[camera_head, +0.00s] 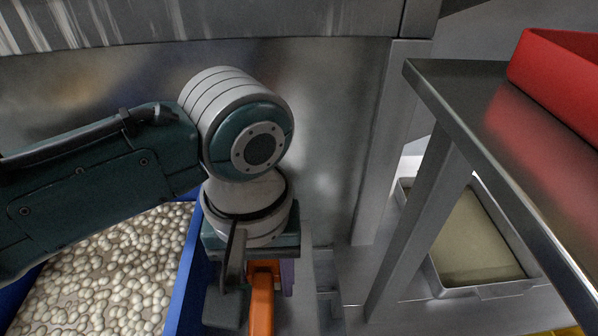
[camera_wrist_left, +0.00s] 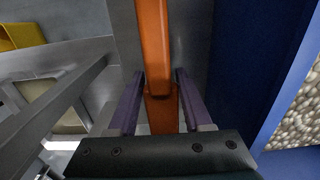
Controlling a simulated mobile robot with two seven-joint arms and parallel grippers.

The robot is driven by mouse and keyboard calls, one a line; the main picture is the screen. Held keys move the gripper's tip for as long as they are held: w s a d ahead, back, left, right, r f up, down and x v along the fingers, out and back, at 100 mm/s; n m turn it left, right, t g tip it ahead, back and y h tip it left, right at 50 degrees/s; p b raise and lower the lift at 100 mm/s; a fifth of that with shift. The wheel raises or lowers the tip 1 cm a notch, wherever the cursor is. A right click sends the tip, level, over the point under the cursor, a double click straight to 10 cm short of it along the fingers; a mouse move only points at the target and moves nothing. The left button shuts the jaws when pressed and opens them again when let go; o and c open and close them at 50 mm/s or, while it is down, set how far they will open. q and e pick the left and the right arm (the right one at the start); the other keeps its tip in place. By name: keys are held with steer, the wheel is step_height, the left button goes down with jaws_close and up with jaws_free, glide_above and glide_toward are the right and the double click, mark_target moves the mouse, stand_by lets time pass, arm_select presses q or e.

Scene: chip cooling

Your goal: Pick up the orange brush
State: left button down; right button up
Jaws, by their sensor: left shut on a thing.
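The orange brush (camera_head: 262,308) shows in the head view as an upright orange bar below my left wrist, near the bottom edge. In the left wrist view the brush (camera_wrist_left: 155,40) runs from the top edge down between the two purple fingers of my left gripper (camera_wrist_left: 160,76). The left gripper is shut on the brush's orange handle. In the head view the gripper (camera_head: 268,276) is mostly hidden by my own wrist. The far end of the brush is out of view. My right gripper is in neither view.
A blue bin (camera_head: 186,272) of pale round pieces stands left of the gripper. A metal table (camera_head: 470,110) with a red tray (camera_head: 560,75) is at the right. A metal pan (camera_head: 470,245) sits low beneath it. A metal wall (camera_head: 335,130) stands behind.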

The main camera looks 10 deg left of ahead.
mark_target(263, 274)
arm_select(q)
step_height(263, 274, up, 16)
steer(key=p, duration=0.6)
